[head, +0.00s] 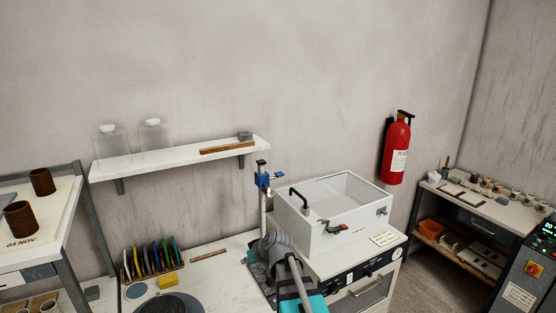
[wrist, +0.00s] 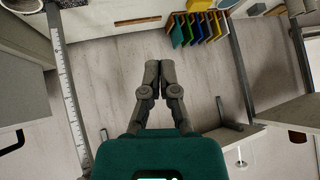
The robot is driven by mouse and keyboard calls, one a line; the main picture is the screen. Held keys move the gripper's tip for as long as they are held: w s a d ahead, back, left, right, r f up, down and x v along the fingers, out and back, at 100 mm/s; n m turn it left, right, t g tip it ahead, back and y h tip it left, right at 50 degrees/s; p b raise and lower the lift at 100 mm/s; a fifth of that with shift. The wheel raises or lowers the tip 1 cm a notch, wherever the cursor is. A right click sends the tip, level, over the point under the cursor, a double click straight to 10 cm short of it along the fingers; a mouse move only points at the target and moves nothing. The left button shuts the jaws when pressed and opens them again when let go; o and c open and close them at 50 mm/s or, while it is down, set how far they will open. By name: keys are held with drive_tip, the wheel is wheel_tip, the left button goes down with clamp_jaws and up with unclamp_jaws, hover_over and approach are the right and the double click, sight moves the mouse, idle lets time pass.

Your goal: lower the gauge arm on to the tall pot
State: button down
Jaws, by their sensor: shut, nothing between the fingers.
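My gripper (wrist: 159,66) is shut and empty in the wrist view, its two grey fingertips together above a pale surface. In the head view my arm covers the fingers. A post with a blue clamp (head: 264,179), which looks like the gauge, stands upright left of a white lidded box. In the wrist view a white strip with scale marks (wrist: 68,95) runs down the left side, apart from my fingers. Two dark brown pots, one farther back (head: 42,182) and one nearer (head: 20,219), are on the left rack. I cannot tell which pot is the tall one.
The white box (head: 348,240) with a black handle stands right of the post. A shelf (head: 180,158) with two clear jars is above. A fire extinguisher (head: 397,150) hangs right.

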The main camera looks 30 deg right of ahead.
drive_tip(key=w+d+r+m+t+h+p, duration=0.1)
drive_tip(key=w+d+r+t+p, duration=0.2)
drive_tip(key=d+r+p, duration=0.5)
drive_tip(key=w+d+r+t+h+p, duration=0.2)
drive_tip(key=d+r+p, duration=0.6)
drive_tip(key=r, duration=1.1)
drive_tip(key=w+d+t, duration=0.2)
drive_tip(key=d, duration=0.2)
drive_tip(key=shift+w+m+t+h+p, duration=0.15)
drive_tip(key=shift+m+t+h+p, duration=0.15)
drive_tip(key=shift+m, duration=0.1)
drive_tip(key=shift+w+d, duration=0.1)
drive_tip(key=shift+w, duration=0.05)
drive_tip(key=b, duration=0.3)
hover_over(278, 176)
wheel_tip(278, 176, down, 3)
drive_tip(key=shift+f, duration=0.15)
drive_tip(key=shift+f+b, duration=1.6)
drive_tip(key=shift+b, duration=0.1)
drive_tip(key=shift+f, duration=0.1)
